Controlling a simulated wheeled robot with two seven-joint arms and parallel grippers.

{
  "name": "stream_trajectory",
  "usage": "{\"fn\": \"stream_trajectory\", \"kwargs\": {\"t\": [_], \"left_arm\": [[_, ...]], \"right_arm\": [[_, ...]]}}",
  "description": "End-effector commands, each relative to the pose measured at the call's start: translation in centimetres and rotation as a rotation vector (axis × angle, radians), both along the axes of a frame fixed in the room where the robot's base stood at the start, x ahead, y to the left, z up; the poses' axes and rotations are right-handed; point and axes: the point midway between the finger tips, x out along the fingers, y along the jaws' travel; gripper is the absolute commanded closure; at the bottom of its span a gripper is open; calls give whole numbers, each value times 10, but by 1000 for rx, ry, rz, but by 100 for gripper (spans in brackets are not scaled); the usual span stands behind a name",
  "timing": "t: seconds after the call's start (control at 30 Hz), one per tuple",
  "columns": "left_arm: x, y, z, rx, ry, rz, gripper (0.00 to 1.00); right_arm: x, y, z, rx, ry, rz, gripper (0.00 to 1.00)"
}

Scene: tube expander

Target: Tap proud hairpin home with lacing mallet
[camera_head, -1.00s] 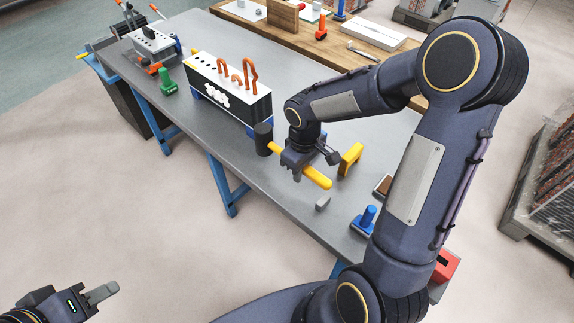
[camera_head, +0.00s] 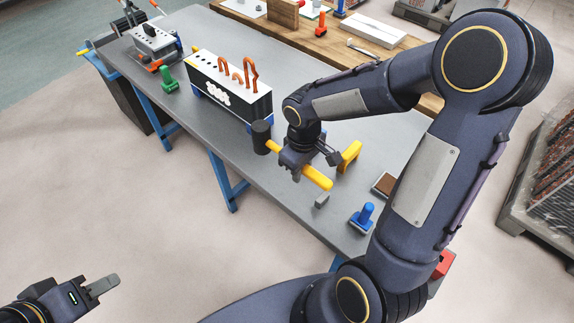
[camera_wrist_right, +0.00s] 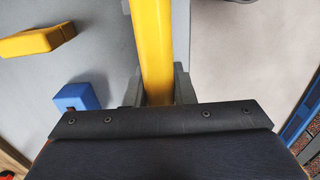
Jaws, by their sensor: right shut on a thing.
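The lacing mallet has a dark cylindrical head (camera_head: 261,137) and a yellow handle (camera_head: 318,178). My right gripper (camera_head: 291,165) is shut on the handle, with yellow showing on both sides of the fingers. The right wrist view shows the handle (camera_wrist_right: 152,50) between the finger ends. The copper hairpins (camera_head: 250,72) stand in the black and white block (camera_head: 230,90), at different heights, the right one tallest. The mallet head is in front of the block's right end. My left gripper (camera_head: 103,287) is off the table at lower left, empty; its finger opening is unclear.
A yellow bracket-shaped piece (camera_head: 350,157) and a small grey block (camera_head: 322,201) are near my right gripper. A blue-handled tool (camera_head: 363,217) stands near the front edge. A green tool (camera_head: 168,79) and a grey fixture (camera_head: 154,41) are left of the block.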

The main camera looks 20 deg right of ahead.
Motion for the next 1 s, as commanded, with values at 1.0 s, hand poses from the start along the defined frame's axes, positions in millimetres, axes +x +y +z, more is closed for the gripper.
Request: {"fn": "stream_trajectory", "kwargs": {"t": [1.0], "left_arm": [[0,0,31,0,0,0,64]], "right_arm": [[-51,32,51,1,-5,1,100]]}}
